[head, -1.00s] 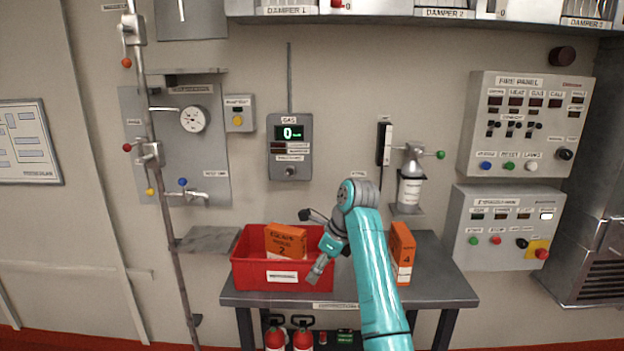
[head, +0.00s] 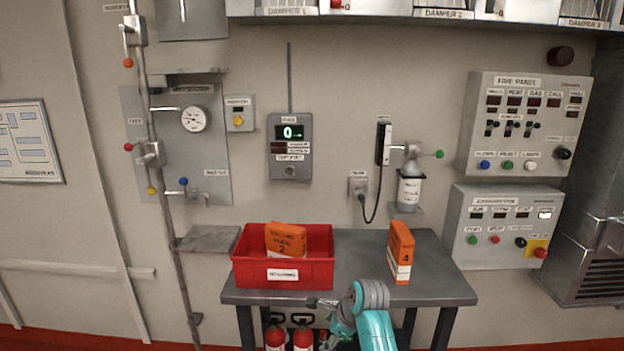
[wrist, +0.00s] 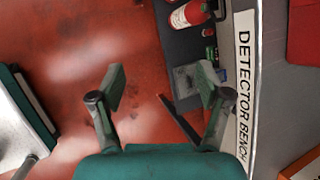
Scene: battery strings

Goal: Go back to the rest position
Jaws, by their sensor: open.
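My gripper (wrist: 160,88) is open and empty in the wrist view, its two fingers apart over the red floor and the front edge of the bench. In the head view my teal arm is folded low at the bottom centre, in front of the bench, and its fingers are mostly hidden there. The grey bench (head: 350,265) carries a red bin (head: 318,275) on its left. An orange box marked 2 (head: 286,240) leans inside the bin. An orange box marked 4 (head: 401,252) stands upright on the bench's right part.
Red fire extinguishers (head: 303,338) stand under the bench, also in the wrist view (wrist: 188,15). Pipes and valves (head: 150,155) run along the left wall. Control panels (head: 525,125) hang at right beside a grey cabinet (head: 600,240). The bench top's middle is clear.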

